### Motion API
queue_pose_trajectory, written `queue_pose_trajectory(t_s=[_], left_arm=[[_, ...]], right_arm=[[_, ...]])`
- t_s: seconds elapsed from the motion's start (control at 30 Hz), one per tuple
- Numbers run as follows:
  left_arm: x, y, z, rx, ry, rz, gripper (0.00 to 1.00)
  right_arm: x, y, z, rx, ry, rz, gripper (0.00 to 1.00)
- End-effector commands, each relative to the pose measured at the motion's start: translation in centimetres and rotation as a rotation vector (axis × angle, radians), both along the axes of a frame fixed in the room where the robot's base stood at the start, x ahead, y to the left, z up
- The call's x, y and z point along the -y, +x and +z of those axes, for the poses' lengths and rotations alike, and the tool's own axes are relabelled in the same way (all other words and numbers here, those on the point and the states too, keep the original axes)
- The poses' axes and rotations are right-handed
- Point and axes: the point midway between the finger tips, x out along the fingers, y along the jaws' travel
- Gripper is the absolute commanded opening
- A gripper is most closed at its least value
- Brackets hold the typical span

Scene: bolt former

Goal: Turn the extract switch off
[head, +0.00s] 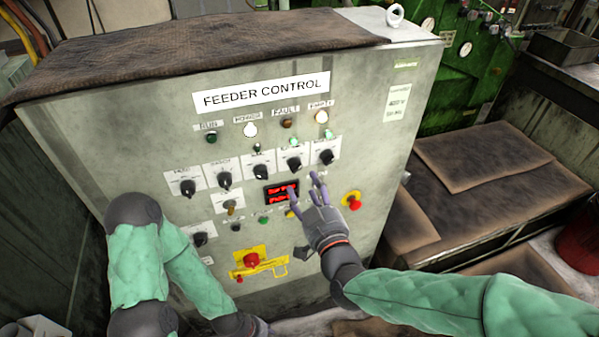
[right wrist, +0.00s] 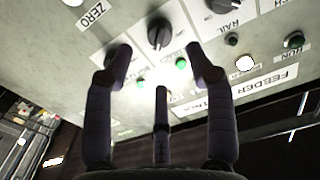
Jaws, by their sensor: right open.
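The grey control cabinet (head: 130,130) labelled FEEDER CONTROL carries several black rotary switches on white plates, including one at the left (head: 187,187) and one at the upper right (head: 327,156). The small labels are too blurred to tell which is the extract switch. My right gripper (head: 310,184) is open and empty in front of the panel, right of the red display (head: 282,193) and below the upper-right switches. In the right wrist view its spread fingers (right wrist: 158,68) face the panel, with a black switch (right wrist: 158,35) beyond them. My left gripper is out of sight; only its arm shows.
A red emergency button (head: 251,260) on a yellow plate and a red knob (head: 352,200) stick out of the panel. A brown mat (head: 190,50) covers the cabinet top. Green machinery (head: 460,75) and a bench with brown pads (head: 480,160) stand at the right.

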Motion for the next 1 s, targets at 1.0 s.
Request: queue_pose_trajectory(t_s=[1.0], left_arm=[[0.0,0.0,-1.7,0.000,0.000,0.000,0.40]], right_arm=[[-2.1,6.6,-0.1,-0.001,0.001,0.000,0.16]])
